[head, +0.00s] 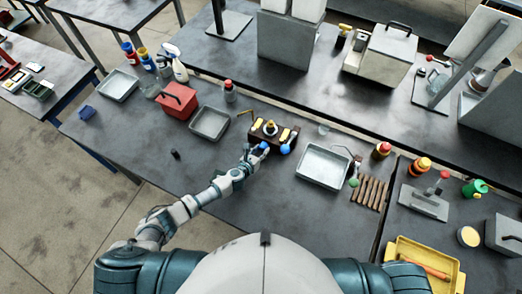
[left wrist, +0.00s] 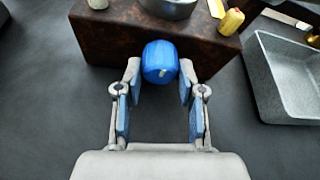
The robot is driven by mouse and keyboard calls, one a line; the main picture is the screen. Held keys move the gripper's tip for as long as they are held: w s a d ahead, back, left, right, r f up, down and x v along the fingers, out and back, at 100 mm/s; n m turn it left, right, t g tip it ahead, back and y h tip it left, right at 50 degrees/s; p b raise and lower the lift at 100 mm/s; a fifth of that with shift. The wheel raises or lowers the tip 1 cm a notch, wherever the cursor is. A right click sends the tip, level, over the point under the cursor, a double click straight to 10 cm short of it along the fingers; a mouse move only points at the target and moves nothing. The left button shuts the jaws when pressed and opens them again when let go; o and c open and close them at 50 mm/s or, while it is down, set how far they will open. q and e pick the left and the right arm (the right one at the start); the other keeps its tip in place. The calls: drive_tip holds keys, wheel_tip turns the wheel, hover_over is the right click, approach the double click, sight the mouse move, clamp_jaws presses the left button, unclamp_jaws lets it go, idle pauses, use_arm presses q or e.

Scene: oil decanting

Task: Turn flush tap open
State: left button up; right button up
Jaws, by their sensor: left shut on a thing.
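A rusty brown block (head: 290,133) stands near the middle of the bench, with a round metal part and yellow pieces on top. A rounded blue tap knob (left wrist: 160,60) with a small pale mark sits at the block's front face in the left wrist view. My left gripper (left wrist: 160,76) has one finger on each side of the knob and is shut on it. In the head view my left gripper (head: 254,154) is at the block's front, largely covering the knob. Another blue piece (head: 285,149) shows just right of it. My right gripper is out of view.
Grey trays stand left (head: 209,123) and right (head: 322,166) of the block. A red box (head: 177,101) and a spray bottle (head: 180,70) are farther left. Several brown sticks (head: 370,192) lie at right. The bench front near my left forearm is mostly clear.

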use_arm(q)
drive_tip(key=shift+m, duration=0.3)
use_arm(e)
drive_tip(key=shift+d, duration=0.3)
use_arm(q)
drive_tip(key=shift+d+m+t+y, duration=0.1)
drive_tip(key=shift+m+t+y, duration=0.3)
drive_tip(key=shift+m+y, duration=0.7)
drive_tip(key=shift+d+f+m+t+y, duration=0.1)
drive_tip(key=shift+m+t+y, duration=0.3)
drive_tip(key=shift+m, duration=0.6)
drive_tip(key=shift+s+f+m+y, duration=0.1)
drive_tip(key=shift+m+y, duration=0.5)
drive_tip(key=shift+m, duration=0.4)
drive_tip(key=m+t+y+b, duration=0.1)
drive_tip(key=m+b, duration=0.1)
drive_tip(key=shift+d+f+m+t, duration=0.1)
drive_tip(key=shift+f+m+t, duration=0.05)
drive_tip(key=shift+m+t, duration=0.2)
drive_tip(key=shift+s+f+m+t+y+b, duration=0.1)
drive_tip(key=shift+m+t+y+b, duration=0.5)
drive_tip(key=shift+m+b, duration=1)
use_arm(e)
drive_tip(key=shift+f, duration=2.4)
use_arm(q)
drive_tip(key=shift+m+t+h, duration=0.25)
drive_tip(key=shift+h, duration=0.05)
drive_tip(key=o, duration=1.1)
drive_tip(key=shift+d, duration=0.1)
drive_tip(key=shift+o, duration=0.2)
